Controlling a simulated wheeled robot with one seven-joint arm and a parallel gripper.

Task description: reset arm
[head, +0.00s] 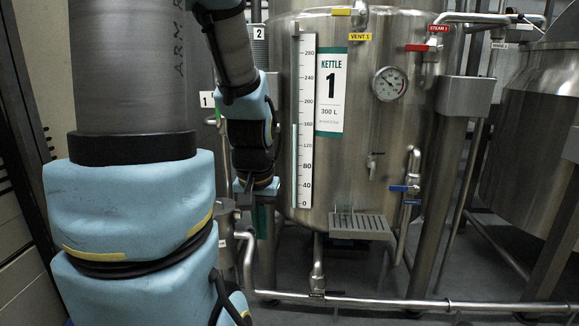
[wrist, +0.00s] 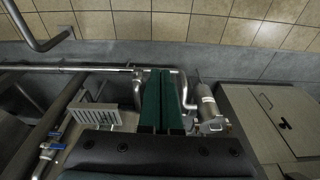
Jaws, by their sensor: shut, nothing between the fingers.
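My arm comes down the left side of the head view, with its lower part in front of the left edge of the kettle. My gripper (head: 262,222) hangs at the end of it, pointing down, and only part of its dark green fingers shows there. In the wrist view my gripper (wrist: 161,74) has its two green fingers side by side and shut, with nothing held between them. The steel kettle marked 1 (head: 349,178) stands just right of my gripper. I cannot tell the exact gap between them.
The kettle carries a level scale (head: 304,120), a dial gauge (head: 389,83), a red-handled valve (head: 418,47) and a blue-handled valve (head: 404,188). A grated step (head: 360,223) juts out low in front. A floor-level pipe (head: 400,301) crosses ahead. A second vessel (head: 535,130) stands right.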

